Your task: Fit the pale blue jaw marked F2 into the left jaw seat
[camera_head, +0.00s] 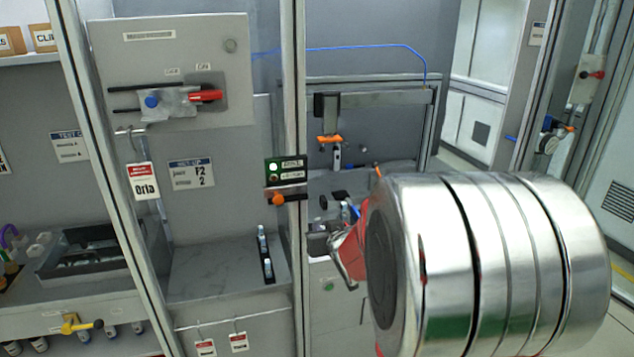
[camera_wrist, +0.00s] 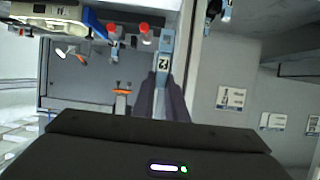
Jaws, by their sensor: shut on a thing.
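The pale blue jaw (camera_wrist: 164,62) shows in the wrist view between the dark fingertips of my gripper (camera_wrist: 164,80), which is shut on it. Its dark mark is small and turned; I can make out a 2. The jaw points away from my wrist, towards a fixture with two red knobs (camera_wrist: 145,29). I cannot tell whether the jaw touches the fixture. Another small pale blue part (camera_wrist: 116,50) is left of it. The left jaw seat is not clearly distinguishable.
In the head view, two pale blue parts (camera_head: 262,240) stand at a black strip on the grey shelf (camera_head: 210,285). A frame post (camera_head: 293,130) stands left of the work bay. An orange clamp (camera_head: 329,139) is inside the bay. A set-up card (camera_head: 190,174) reads F2.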

